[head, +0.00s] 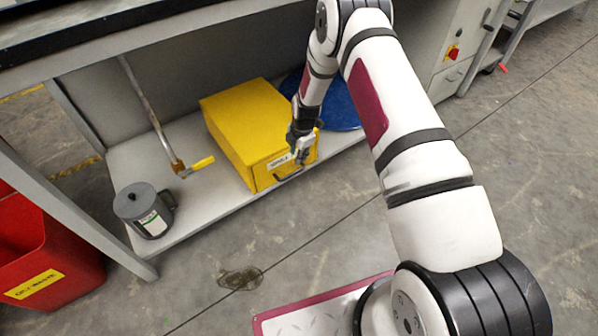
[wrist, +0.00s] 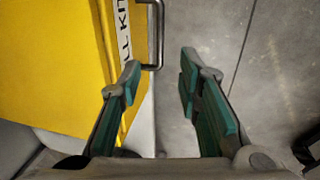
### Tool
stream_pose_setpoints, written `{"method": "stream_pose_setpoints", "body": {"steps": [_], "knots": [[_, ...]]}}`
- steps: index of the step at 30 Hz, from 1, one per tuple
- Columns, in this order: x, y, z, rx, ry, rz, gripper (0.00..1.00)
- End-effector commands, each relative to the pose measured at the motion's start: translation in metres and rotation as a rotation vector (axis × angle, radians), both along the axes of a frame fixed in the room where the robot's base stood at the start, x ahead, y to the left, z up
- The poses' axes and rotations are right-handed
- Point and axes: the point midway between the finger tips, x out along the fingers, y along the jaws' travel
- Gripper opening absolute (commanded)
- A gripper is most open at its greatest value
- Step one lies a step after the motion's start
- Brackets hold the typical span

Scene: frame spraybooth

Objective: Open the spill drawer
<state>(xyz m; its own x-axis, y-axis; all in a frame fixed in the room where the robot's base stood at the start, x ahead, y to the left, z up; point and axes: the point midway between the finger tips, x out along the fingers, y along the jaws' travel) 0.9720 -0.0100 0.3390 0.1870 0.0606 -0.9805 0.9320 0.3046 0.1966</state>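The spill drawer is a yellow box (head: 245,125) on the low grey shelf under the bench, with a white label on its front face. Its dark bar handle (head: 288,174) sits low on that face; the drawer front looks flush with the box. My gripper (head: 301,155) is in front of the drawer face. In the wrist view its fingers (wrist: 160,80) are apart and empty, with the handle just beyond the left fingertip.
A grey lidded can (head: 143,208) stands on the shelf (head: 195,215) at left, near a pipe with a yellow-handled valve (head: 196,166). A blue round object (head: 340,105) lies right of the drawer. A red waste bin (head: 50,255) stands far left.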

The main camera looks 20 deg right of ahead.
Motion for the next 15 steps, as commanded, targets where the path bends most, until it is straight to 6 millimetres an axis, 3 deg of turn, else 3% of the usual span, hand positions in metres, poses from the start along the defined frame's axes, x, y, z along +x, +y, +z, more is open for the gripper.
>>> {"method": "stream_pose_setpoints", "body": {"steps": [15], "knots": [[0.016,0.006,-0.094,0.000,0.001,-0.001,0.31]]}}
